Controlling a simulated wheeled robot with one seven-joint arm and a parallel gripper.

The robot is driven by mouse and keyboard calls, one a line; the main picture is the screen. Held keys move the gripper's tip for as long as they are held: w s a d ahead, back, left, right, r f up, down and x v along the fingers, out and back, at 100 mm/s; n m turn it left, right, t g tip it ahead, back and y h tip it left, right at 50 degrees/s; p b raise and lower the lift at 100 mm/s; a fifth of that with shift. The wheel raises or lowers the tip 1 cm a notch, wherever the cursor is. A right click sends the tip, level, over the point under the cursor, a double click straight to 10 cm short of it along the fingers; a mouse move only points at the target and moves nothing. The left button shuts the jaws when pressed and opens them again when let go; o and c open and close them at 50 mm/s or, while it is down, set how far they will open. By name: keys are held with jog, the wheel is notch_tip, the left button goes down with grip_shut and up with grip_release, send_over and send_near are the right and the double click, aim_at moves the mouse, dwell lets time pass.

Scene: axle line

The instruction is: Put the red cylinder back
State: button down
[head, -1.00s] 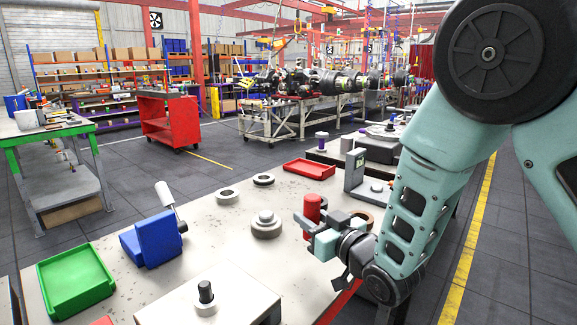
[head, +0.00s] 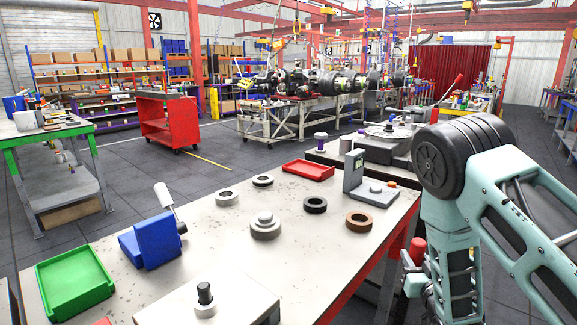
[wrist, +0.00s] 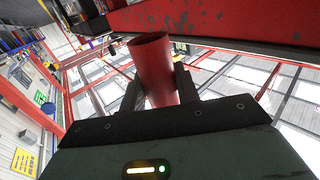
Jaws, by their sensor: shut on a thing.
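The red cylinder (wrist: 153,62) stands between the two dark fingers of my gripper (wrist: 158,88) in the wrist view, and the fingers are shut on it. In the head view the red cylinder (head: 417,250) shows at the right, just past the table's right edge. My gripper (head: 412,270) is there too, partly hidden by my arm. The cylinder is held off the table and touches nothing else that I can see.
The worktable (head: 330,270) carries several rings, a stepped grey part (head: 265,226), a blue vise (head: 150,241), a green tray (head: 75,281), a red tray (head: 309,170) and a grey stand (head: 356,176). A red beam (wrist: 225,18) crosses the wrist view close above the cylinder.

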jog(key=s+a+f+h, duration=0.1)
jog(key=s+a+f, duration=0.1)
jog(key=s+f, duration=0.7)
jog(key=s+d+f+y, duration=0.1)
jog(key=s+d+f, duration=0.2)
jog(key=s, duration=0.2)
jog(key=shift+s+f, duration=0.15)
jog(key=shift+f, duration=0.15)
dwell(0.3)
dwell(0.7)
